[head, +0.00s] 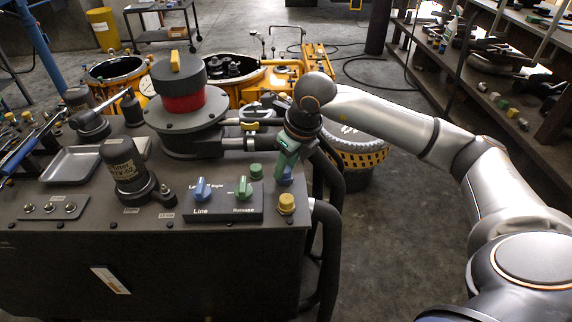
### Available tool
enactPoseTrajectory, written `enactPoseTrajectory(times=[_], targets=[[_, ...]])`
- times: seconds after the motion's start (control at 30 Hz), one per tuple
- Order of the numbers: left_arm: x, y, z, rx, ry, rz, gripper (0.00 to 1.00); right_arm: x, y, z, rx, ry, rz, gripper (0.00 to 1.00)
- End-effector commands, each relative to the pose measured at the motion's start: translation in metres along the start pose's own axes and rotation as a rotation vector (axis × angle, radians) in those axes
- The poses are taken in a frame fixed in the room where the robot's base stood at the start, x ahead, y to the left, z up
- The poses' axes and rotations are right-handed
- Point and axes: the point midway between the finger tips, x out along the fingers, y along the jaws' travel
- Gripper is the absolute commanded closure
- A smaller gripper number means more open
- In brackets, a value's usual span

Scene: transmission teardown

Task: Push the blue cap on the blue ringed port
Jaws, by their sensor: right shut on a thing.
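The cap is low, close to the machine top, in line with a green cap and a yellow cap. The blue ringed port is hidden by the gripper and the cap. I cannot tell whether the cap touches the port. My left gripper is not in view.
The green cap (256,171) and yellow cap (286,203) stand close by. A panel with blue and green knobs (222,207) lies in front. Black hoses (327,200) bend down beside the machine's right edge. A black and red cylinder (182,90) stands behind.

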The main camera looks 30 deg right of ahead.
Motion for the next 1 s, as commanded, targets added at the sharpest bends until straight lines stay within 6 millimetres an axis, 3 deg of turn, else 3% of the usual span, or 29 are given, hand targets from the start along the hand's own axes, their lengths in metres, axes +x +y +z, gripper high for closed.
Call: enactPoseTrajectory(times=[0.2,0.23,0.5,1.0], targets=[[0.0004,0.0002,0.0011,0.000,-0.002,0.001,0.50,-0.0001,0.0002,0.0002,0.000,-0.001,0.000,1.00],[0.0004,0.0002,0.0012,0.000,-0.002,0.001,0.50,-0.0001,0.0002,0.0002,0.000,-0.001,0.000,0.60],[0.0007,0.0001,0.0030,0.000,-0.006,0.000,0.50,0.0000,0.0002,0.0002,0.000,-0.001,0.000,0.30],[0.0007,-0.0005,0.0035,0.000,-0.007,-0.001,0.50,0.0001,0.0001,0.0001,0.000,0.000,0.000,0.29]])
